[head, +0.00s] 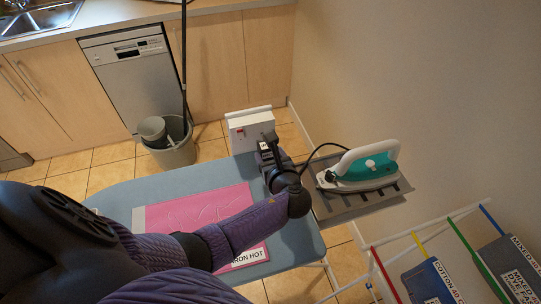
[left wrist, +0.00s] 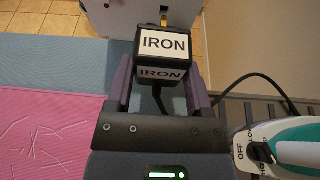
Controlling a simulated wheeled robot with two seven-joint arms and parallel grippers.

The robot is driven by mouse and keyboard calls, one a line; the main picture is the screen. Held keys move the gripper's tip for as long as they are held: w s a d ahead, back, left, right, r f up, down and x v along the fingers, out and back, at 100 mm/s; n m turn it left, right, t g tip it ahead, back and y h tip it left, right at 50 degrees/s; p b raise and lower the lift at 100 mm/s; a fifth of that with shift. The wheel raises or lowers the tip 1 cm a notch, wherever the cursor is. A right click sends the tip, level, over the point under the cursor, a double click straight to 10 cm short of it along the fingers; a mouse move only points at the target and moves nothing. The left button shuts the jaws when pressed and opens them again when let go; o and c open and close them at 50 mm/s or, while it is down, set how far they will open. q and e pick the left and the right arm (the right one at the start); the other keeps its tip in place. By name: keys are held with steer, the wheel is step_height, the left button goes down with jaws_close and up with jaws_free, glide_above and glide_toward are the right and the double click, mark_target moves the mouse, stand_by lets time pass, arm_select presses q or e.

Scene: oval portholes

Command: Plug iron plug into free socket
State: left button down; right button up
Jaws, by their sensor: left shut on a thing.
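The iron plug, a dark block with a white IRON label (left wrist: 163,42), is between the fingers of my left gripper (left wrist: 160,85), which is shut on it. In the head view my left gripper (head: 267,150) is at the far end of the ironing board, right in front of the white socket box (head: 248,121). The box face has a small red part at its left; the gripper hides its lower right. In the left wrist view the socket box (left wrist: 122,18) lies just beyond the plug. I cannot tell whether the plug touches it. My right gripper is not in view.
A white and teal iron (head: 365,165) stands on a grey rest (head: 362,201), its black cord running toward the plug. Pink cloth (head: 180,212) lies on the blue ironing board (head: 130,194). A drying rack (head: 420,232) and labelled boxes are at right, a bucket (head: 175,151) beyond.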

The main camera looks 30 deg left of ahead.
mark_target(270, 153)
arm_select(q)
steer(key=shift+w+a, duration=1)
steer(key=shift+a, duration=0.15)
stand_by(0.9)
